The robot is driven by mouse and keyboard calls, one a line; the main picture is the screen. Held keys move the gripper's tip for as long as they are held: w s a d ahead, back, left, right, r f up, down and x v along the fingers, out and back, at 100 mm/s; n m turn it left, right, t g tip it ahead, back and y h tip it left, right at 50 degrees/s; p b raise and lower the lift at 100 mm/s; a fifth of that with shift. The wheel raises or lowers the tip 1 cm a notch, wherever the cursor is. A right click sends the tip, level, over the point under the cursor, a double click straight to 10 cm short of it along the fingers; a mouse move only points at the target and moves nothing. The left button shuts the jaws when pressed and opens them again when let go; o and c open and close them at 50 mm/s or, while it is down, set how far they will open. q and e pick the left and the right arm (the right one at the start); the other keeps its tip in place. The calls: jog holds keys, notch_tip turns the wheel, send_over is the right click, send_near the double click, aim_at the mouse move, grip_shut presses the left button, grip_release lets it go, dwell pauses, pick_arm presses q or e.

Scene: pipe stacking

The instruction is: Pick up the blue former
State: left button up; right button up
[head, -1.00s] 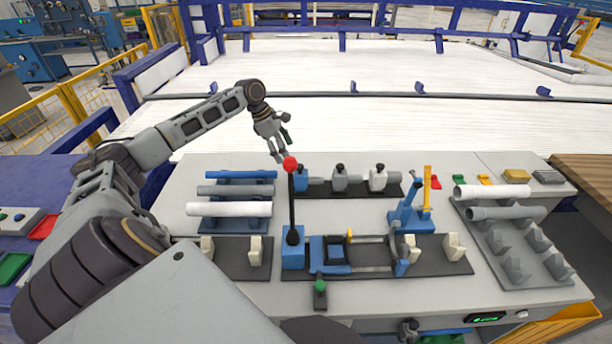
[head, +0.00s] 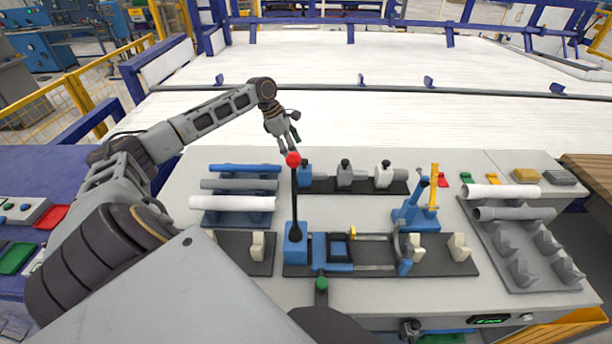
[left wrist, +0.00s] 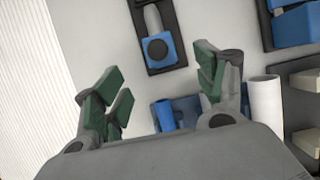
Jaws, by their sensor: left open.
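The blue former (head: 305,176) stands at the left end of a dark rack, beside a grey former (head: 345,176) and a white former (head: 384,176). In the left wrist view the blue former (left wrist: 158,47) shows near the top middle, beyond the fingertips. My left gripper (head: 290,148) is open and empty, above the back edge of the table and just behind and left of the blue former. In the left wrist view its green-padded fingers (left wrist: 162,78) are spread wide apart. My right gripper is not in view.
A lever with a red ball (head: 293,159) stands upright in front of the blue former. A rack with blue, grey and white pipes (head: 232,202) lies to the left. A blue bending fixture (head: 340,250) lies in front; another pipe rack (head: 520,245) is at the right.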

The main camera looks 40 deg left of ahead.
pick_arm(q)
send_over(300, 168)
notch_tip(300, 168, down, 4)
jog(key=shift+a+f, duration=0.15)
jog(key=shift+f, duration=0.55)
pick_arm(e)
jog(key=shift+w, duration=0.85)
